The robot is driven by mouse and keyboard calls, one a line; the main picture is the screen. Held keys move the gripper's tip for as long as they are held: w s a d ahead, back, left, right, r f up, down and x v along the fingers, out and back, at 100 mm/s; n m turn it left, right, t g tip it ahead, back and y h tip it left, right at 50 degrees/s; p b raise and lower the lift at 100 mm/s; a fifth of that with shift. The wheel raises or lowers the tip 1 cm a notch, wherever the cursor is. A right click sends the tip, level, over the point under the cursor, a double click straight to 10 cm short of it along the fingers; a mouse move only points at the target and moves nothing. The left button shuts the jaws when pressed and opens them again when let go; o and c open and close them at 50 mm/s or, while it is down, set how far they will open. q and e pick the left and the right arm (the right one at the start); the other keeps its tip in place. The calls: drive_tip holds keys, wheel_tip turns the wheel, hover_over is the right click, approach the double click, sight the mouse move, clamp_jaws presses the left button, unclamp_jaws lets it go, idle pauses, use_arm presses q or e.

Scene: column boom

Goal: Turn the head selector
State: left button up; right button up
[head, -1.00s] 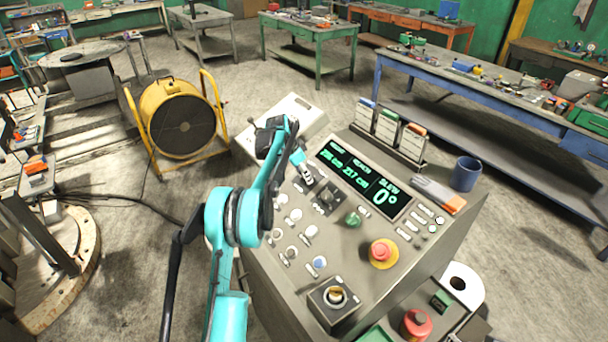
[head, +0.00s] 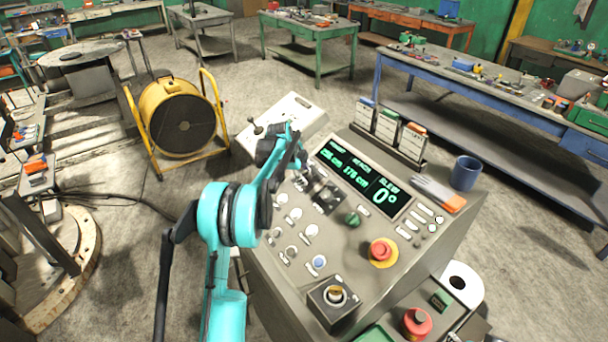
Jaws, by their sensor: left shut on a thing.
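My left gripper (head: 312,180) reaches over the grey console (head: 300,268) from the left. It is shut on a small dark control lever (head: 321,188) on a black plate (head: 327,199), below the display; the fingertips are partly hidden. A green knob (head: 353,219) sits to the right of this plate, apart from the gripper. A yellowish selector (head: 336,294) sits in a dark box at the console's near edge. I cannot read which control is the head selector. The display (head: 360,178) shows green figures, with 0° under SLEW. My right gripper is not in view.
A red emergency button (head: 382,252) stands right of the green knob. A yellow fan (head: 181,120) stands on the floor to the left.

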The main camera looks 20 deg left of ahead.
use_arm(q)
drive_tip(key=shift+m, duration=0.7)
drive_tip(key=o, duration=1.2)
drive_tip(key=shift+c, duration=0.2)
drive_tip(key=v, duration=1.2)
drive_tip(key=shift+s+f, duration=0.1)
